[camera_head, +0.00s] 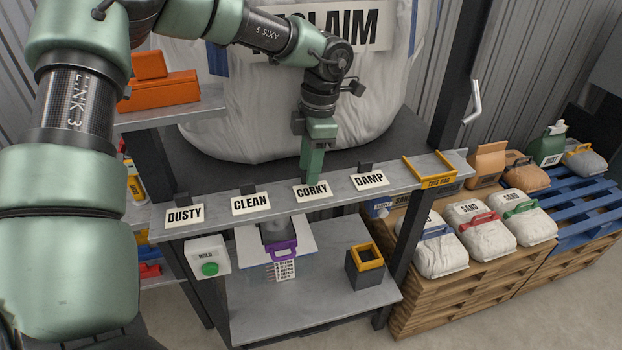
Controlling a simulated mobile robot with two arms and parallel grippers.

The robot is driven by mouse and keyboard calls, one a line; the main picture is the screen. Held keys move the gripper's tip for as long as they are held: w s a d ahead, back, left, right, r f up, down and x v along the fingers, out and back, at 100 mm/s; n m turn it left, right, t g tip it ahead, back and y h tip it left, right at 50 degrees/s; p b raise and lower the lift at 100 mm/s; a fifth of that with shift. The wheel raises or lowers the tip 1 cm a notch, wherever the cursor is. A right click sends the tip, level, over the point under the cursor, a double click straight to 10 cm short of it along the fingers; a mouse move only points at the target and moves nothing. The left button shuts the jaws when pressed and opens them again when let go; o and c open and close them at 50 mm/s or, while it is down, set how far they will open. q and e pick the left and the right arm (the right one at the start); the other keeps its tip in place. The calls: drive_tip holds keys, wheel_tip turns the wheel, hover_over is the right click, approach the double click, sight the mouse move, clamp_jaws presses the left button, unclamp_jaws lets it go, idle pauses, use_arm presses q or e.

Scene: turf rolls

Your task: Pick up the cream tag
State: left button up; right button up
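Several cream tags with black lettering lie along the front of a grey shelf (220,213): DUSTY (184,215), CLEAN (250,204), CORKY (312,191) and DAMP (369,180). Small black clips stand behind DUSTY, CLEAN and DAMP. My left gripper (311,181) points down at the back edge of the CORKY tag. Any clip there is hidden behind its green fingers. The fingers overlap in this view, so I cannot tell whether they are apart or closed on anything. My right gripper is not in view.
A large white bag (220,100) stands behind the shelf. Below are a purple-framed item (281,251), a white box with a green button (208,258) and a dark yellow-rimmed bin (365,268). SAND bags (470,222) sit on pallets at right. Orange boxes (160,90) are at left.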

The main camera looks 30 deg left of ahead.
use_arm(q)
drive_tip(key=shift+s, duration=0.1)
clamp_jaws()
